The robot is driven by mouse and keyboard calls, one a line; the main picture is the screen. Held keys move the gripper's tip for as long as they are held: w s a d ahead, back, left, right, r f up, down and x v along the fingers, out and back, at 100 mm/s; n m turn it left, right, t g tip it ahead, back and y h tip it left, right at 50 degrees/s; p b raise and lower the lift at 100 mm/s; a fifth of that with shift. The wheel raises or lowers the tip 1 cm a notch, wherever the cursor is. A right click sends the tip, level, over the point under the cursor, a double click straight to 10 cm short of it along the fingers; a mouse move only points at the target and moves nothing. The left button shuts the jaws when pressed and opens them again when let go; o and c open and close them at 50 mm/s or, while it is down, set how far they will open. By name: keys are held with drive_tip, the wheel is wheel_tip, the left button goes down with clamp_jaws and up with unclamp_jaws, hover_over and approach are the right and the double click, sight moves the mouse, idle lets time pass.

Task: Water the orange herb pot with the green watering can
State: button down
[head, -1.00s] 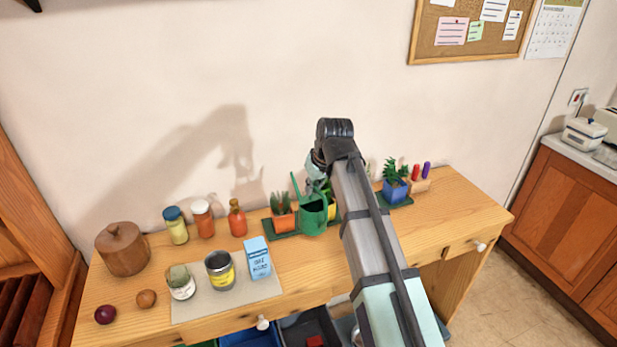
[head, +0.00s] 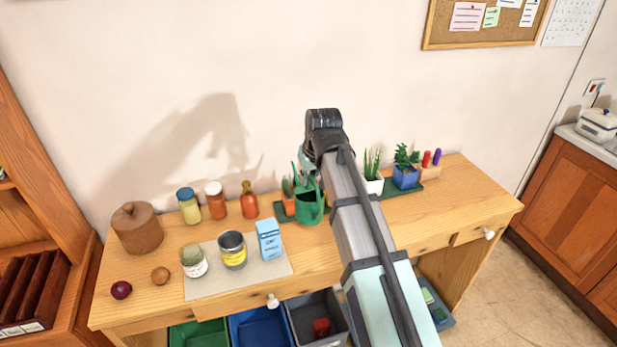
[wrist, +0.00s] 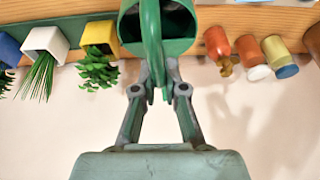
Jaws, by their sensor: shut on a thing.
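The green watering can (head: 310,210) is upright in the head view, its thin spout pointing up and left. My gripper (wrist: 160,92) is shut on the can's handle; the can (wrist: 178,47) fills the top middle of the wrist view. My arm mostly hides the gripper in the head view. The orange herb pot (head: 289,207) stands just left of the can, which partly covers it. The spout tip is close above this pot's plant; whether it is directly over the soil I cannot tell. The pot is hidden in the wrist view.
A yellow pot (wrist: 100,37), a white pot (head: 374,186) and a blue pot (head: 405,177) stand to the right. An orange bottle (head: 249,200) and jars stand left. A blue carton (head: 270,240) and tins are in front. The wall is close behind.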

sight(307, 190)
drive_tip(key=shift+r, duration=0.1)
drive_tip(key=shift+w+a+f+g+h+p, duration=0.1)
drive_tip(key=shift+f+g+p, duration=0.1)
drive_tip(key=shift+f+p, duration=0.2)
drive_tip(key=shift+w+a+f+g+h+p, duration=0.1)
drive_tip(key=shift+w+f+g+p, duration=0.15)
drive_tip(key=shift+f, duration=0.3)
drive_tip(key=shift+f+g+h+p, duration=0.1)
drive_tip(key=shift+f+g+p, duration=0.05)
drive_tip(key=shift+f+p, duration=0.3)
drive_tip(key=shift+f+g, duration=0.3)
drive_tip(key=shift+f, duration=0.9)
drive_tip(key=shift+w+a+r+g+h+p, duration=0.15)
drive_tip(key=shift+w+r+g+h+p, duration=0.3)
drive_tip(key=shift+p, duration=0.75)
drive_tip(key=shift+w+a+r+g+h+p, duration=0.15)
drive_tip(key=shift+r+g+p, duration=0.2)
drive_tip(key=shift+r+p, duration=0.55)
idle(0.6)
drive_tip(key=shift+s+f, duration=0.1)
drive_tip(key=shift+f, duration=0.25)
